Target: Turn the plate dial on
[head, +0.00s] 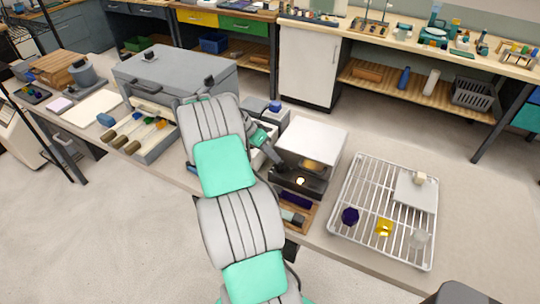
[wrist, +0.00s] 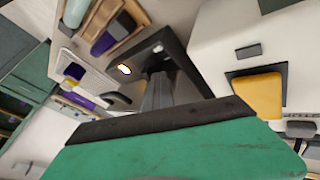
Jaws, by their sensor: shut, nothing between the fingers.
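My gripper (head: 277,162) is shut and empty at the left end of the dark unit. In the wrist view its fingertips (wrist: 158,76) are together over the dark panel, against or very near a dark round part that may be the dial. The fingers partly cover that part, so I cannot tell contact or its turn.
A wire rack (head: 345,215) with several small items lies to the right. A wooden tray (head: 312,212) sits at the near edge. A grey case (head: 170,70) stands left.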

